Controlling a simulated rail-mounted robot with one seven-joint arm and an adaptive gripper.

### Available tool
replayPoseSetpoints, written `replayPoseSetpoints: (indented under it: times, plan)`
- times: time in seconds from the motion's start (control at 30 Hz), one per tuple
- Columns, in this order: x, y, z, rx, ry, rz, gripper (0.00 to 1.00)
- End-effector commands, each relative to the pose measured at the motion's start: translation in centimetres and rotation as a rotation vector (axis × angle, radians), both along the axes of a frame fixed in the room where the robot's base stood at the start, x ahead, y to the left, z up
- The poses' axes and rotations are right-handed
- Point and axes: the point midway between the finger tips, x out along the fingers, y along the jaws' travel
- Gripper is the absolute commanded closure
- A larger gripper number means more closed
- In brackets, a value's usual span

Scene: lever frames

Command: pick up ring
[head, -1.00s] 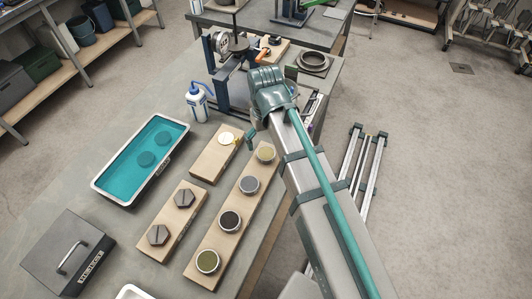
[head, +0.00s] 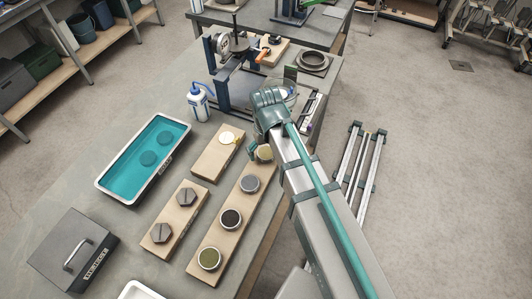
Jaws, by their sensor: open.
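A dark grey ring (head: 313,60) lies flat on a dark square plate at the back right of the bench, with its open middle showing. My gripper (head: 250,148) hangs below my teal wrist, near the far end of the long wooden board. It is open, but my wrist and arm hide most of it. It is well apart from the ring, which lies further back and to the right. Nothing shows held in it.
The long board (head: 214,239) carries several round pots. Another board (head: 160,243) holds two dark hex pieces. A teal-filled tray (head: 111,191), a white bottle (head: 198,106) and a lidded grey box (head: 73,250) stand to the left. A dark blue gauge stand (head: 229,87) is behind my gripper.

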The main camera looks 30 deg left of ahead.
Motion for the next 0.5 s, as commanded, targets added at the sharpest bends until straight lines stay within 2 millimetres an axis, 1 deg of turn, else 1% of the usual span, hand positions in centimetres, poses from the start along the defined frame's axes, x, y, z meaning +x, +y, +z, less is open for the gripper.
replayPoseSetpoints:
  times: [0.03, 0.07, 0.1, 0.17, 0.2, 0.43, 0.5]
  plan:
    - [0.00, 0.00, 0.01, 0.000, 0.000, 0.000, 0.14]
    - [0.00, 0.00, 0.01, 0.000, 0.000, 0.000, 0.19]
    - [-0.01, -0.01, 0.01, 0.000, 0.000, 0.000, 0.25]
    - [-0.01, -0.01, 0.01, 0.000, 0.000, 0.000, 0.35]
    - [-0.01, -0.01, 0.02, 0.000, 0.000, 0.000, 0.42]
    - [0.00, 0.00, 0.03, -0.001, 0.001, 0.000, 0.80]
    - [0.00, 0.00, 0.04, 0.000, 0.000, 0.000, 0.82]
